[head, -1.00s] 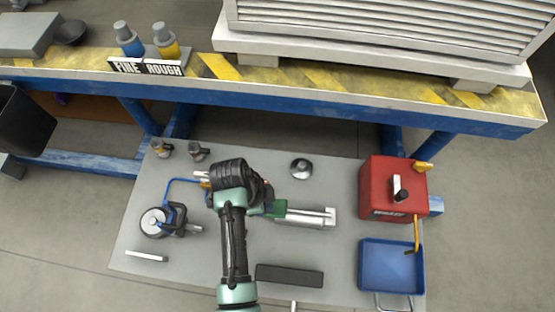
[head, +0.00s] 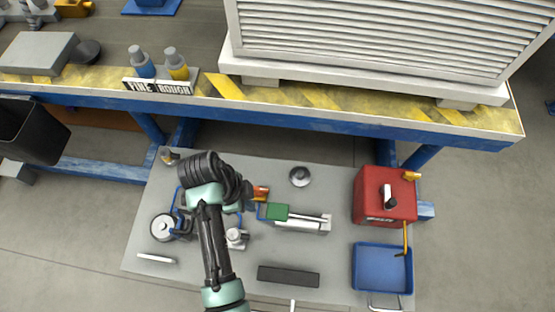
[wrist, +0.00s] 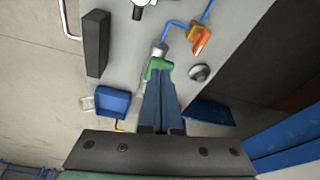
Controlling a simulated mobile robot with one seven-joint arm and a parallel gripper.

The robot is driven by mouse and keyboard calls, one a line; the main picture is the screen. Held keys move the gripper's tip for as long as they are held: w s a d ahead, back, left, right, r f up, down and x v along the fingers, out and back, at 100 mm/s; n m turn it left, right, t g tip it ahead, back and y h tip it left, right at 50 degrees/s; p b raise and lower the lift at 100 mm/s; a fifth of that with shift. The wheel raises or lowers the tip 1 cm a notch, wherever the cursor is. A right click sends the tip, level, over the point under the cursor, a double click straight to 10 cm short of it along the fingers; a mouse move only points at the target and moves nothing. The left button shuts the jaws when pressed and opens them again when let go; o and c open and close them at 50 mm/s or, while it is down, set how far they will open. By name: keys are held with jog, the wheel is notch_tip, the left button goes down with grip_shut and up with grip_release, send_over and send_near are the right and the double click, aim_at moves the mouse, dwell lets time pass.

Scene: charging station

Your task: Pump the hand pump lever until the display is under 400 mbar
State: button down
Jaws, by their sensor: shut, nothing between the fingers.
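A grey metal body with a green part (head: 276,211) and thin rods (head: 305,219) lies mid-mat; it looks like the hand pump. Its green part also shows in the wrist view (wrist: 157,66). My gripper (head: 250,194) is shut and empty, left of and close to the green part. In the wrist view its fingertips (wrist: 158,78) line up with the green part; I cannot tell whether they touch. An orange piece (head: 261,192) is beside it, also in the wrist view (wrist: 199,39). A white-and-black fitting (head: 236,238) stands below my wrist. No display reading is legible.
A red box (head: 372,212) with a lever and a blue tray (head: 382,285) stand at the right. A dark bar (head: 288,277) lies in front. A round metal knob (head: 300,176) is behind the pump. A round gauge-like can (head: 163,228) with blue tubing stands left.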

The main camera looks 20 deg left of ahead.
jog(key=shift+p+v, duration=0.4)
jog(key=shift+v, duration=1.05)
